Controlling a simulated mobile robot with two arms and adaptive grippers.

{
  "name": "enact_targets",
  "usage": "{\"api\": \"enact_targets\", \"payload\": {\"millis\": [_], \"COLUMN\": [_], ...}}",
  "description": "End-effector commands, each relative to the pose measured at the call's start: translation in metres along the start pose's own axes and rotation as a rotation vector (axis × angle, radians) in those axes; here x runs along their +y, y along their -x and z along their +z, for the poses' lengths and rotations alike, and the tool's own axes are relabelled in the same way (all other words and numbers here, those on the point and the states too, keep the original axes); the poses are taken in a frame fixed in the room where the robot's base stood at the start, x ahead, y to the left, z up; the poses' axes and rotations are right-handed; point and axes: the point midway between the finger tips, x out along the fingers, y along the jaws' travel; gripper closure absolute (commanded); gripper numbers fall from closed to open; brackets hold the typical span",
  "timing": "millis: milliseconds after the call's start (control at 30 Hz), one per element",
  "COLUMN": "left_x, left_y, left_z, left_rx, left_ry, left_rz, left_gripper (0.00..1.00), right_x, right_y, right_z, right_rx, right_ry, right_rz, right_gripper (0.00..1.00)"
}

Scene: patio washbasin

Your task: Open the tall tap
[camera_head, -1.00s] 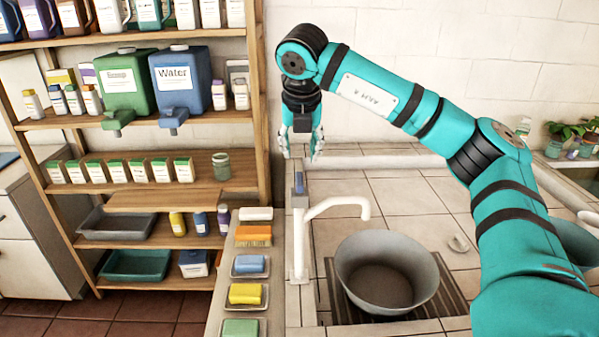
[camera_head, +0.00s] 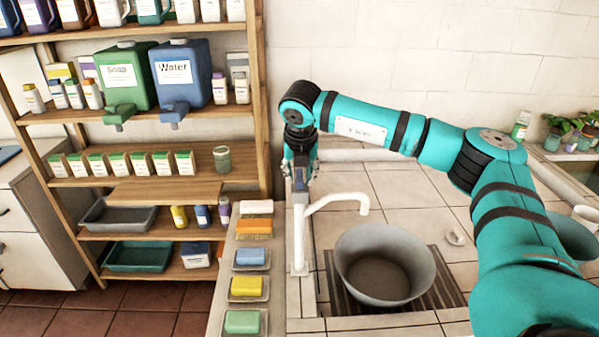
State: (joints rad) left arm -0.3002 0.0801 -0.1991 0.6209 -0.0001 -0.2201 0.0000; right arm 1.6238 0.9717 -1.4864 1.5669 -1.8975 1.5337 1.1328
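The tall white tap (camera_head: 299,235) stands at the left edge of the tiled basin counter, with its spout reaching right over a grey bowl (camera_head: 386,263). A small grey-blue lever (camera_head: 300,178) shows at the top of the tap. My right gripper (camera_head: 300,180) points down at the tap's top, with its fingers around or just behind the lever; I cannot tell whether they touch it. The finger gap is too small and overlapped to read. My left gripper is not in view.
The bowl stands on a dark slatted drain (camera_head: 345,299). Soaps in dishes, such as a yellow one (camera_head: 246,286), line the ledge left of the tap. A wooden shelf (camera_head: 150,190) with bottles stands further left. Tiles right of the tap are mostly clear.

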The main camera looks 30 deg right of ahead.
Motion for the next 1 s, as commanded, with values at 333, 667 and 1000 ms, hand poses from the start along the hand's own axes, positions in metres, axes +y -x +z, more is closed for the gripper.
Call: {"api": "enact_targets", "payload": {"millis": [333,667,1000], "left_x": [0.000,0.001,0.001], "left_y": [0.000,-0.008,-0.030], "left_z": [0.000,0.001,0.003], "left_rx": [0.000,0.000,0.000], "left_ry": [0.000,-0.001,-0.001], "left_rz": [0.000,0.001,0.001], "left_gripper": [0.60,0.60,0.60], "right_x": [0.000,-0.001,-0.002], "right_y": [0.001,-0.001,-0.003], "right_z": [0.000,0.000,-0.001], "right_rx": [0.000,-0.001,-0.001], "right_ry": [0.000,0.049,0.273], "right_rz": [0.000,0.021,0.116], "right_gripper": [1.00,1.00,1.00]}}
